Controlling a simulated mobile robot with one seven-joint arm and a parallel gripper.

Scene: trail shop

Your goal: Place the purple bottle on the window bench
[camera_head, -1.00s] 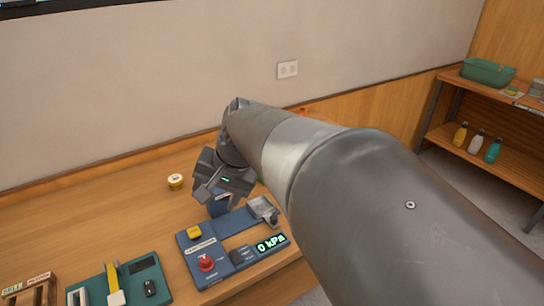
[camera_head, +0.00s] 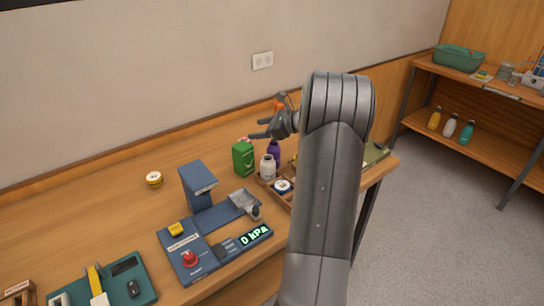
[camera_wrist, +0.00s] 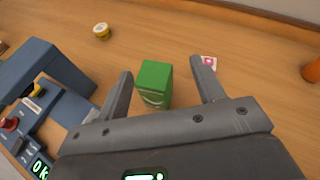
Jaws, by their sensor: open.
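The purple bottle (camera_head: 274,149) stands on the wooden bench top (camera_head: 120,212), behind a white bottle (camera_head: 268,168), in or beside a compartmented tray; its lower part is hidden. My gripper (camera_head: 254,129) is open and empty, above and slightly left of the purple bottle in the head view. In the wrist view my gripper's fingers (camera_wrist: 162,68) are spread, with the green box (camera_wrist: 155,84) below, seen between them. The purple bottle does not show in the wrist view. I cannot tell whether this bench is the window bench.
A blue pressure device (camera_head: 205,235) stands left of the green box. An orange object (camera_wrist: 312,70) is right of my gripper. A shelf (camera_head: 480,148) with several bottles stands at the right, across clear floor.

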